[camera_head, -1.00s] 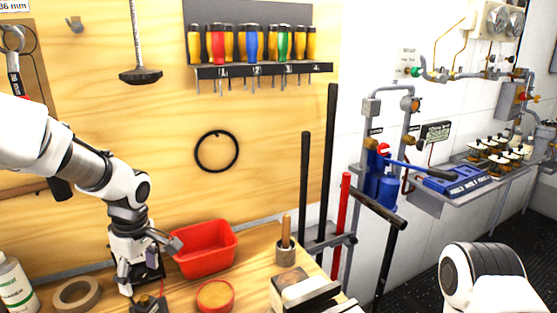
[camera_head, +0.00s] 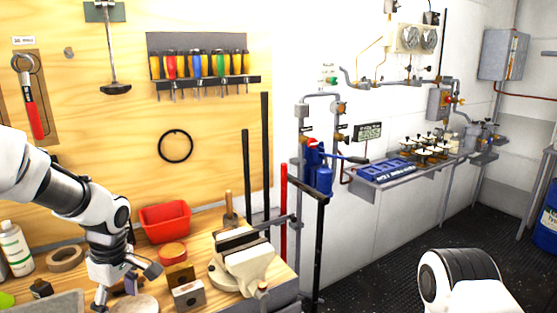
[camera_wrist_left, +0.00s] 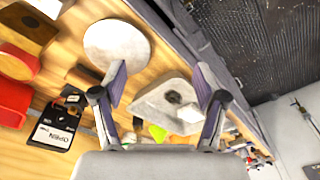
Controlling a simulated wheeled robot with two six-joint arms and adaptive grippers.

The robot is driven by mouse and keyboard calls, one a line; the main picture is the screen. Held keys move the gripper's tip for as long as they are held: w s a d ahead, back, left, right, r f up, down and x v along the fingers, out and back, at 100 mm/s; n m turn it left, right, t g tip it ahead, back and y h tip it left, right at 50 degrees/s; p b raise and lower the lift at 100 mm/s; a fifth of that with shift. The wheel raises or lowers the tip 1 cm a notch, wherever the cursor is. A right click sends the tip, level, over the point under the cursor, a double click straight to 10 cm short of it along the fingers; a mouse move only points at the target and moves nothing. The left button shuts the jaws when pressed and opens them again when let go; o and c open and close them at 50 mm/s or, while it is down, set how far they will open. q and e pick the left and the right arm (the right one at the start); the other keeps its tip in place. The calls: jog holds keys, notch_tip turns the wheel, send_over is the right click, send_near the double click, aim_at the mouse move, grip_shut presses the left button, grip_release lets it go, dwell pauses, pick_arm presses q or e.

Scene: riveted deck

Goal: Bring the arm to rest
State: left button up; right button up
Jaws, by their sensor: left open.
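My left arm (camera_head: 65,190) is white and black and comes in from the left in the head view, reaching down over the wooden bench. Its gripper (camera_head: 118,286) hangs low over the bench's front part, left of a block with a round hole. In the left wrist view the two fingers (camera_wrist_left: 162,85) are spread apart with nothing between them. Beyond them are a pale round disc (camera_wrist_left: 116,45) and a grey tray (camera_wrist_left: 165,98) with a small dark thing in it. Part of my right arm (camera_head: 462,278) shows at the lower right; its gripper is out of view.
On the bench stand a red bin (camera_head: 165,222), a vise (camera_head: 245,262), a holed block (camera_head: 187,294), a tape roll (camera_head: 66,258) and a white bottle (camera_head: 15,248). A screwdriver rack (camera_head: 205,82) hangs on the wall. Dark floor (camera_head: 385,268) at the right is open.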

pick_arm(q)
notch_tip(320, 180, down, 7)
jog(key=g, duration=0.2)
jog(key=s+d+f+m+g+h, duration=0.1)
jog(key=s+d+f+m, duration=0.15)
jog(key=s+f, duration=0.7)
jog(key=s+d+f+m, duration=0.2)
jog(key=s+f+m, duration=0.2)
jog(key=s+f, duration=0.55)
jog(key=s+d+f+m+g+h, duration=0.1)
jog(key=s+d+f+m, duration=0.35)
jog(key=s, duration=0.85)
jog(key=w+a+f+m+t, duration=0.2)
jog(key=w+m+t, duration=0.2)
jog(key=w, duration=0.1)
jog(key=shift+w+a+y, duration=0.25)
jog(key=shift+w+y, duration=0.05)
